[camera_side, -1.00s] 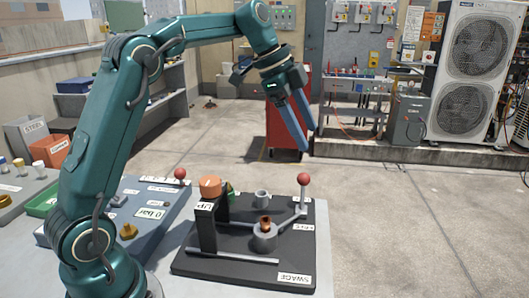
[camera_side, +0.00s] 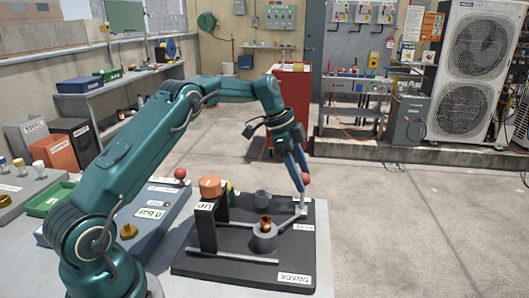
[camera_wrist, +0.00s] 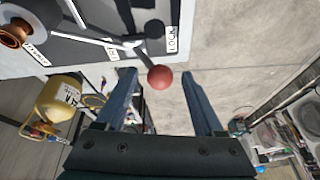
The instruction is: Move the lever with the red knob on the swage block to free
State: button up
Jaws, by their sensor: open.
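The swage block (camera_side: 215,262) is a dark plate on the bench with a grey lever (camera_side: 291,219) that ends in a red knob (camera_side: 306,178). My gripper (camera_side: 302,177) is open, pointing down at the knob. The lever (camera_wrist: 100,39) runs from the left toward the knob. A LOCK label (camera_wrist: 172,40) lies right of the lever; another label (camera_wrist: 112,48) lies left, its text unclear.
A blue-grey panel (camera_side: 150,213) with another red knob is at left. Floor right of the block is clear.

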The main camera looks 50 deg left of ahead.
grip_shut()
dwell(1.4)
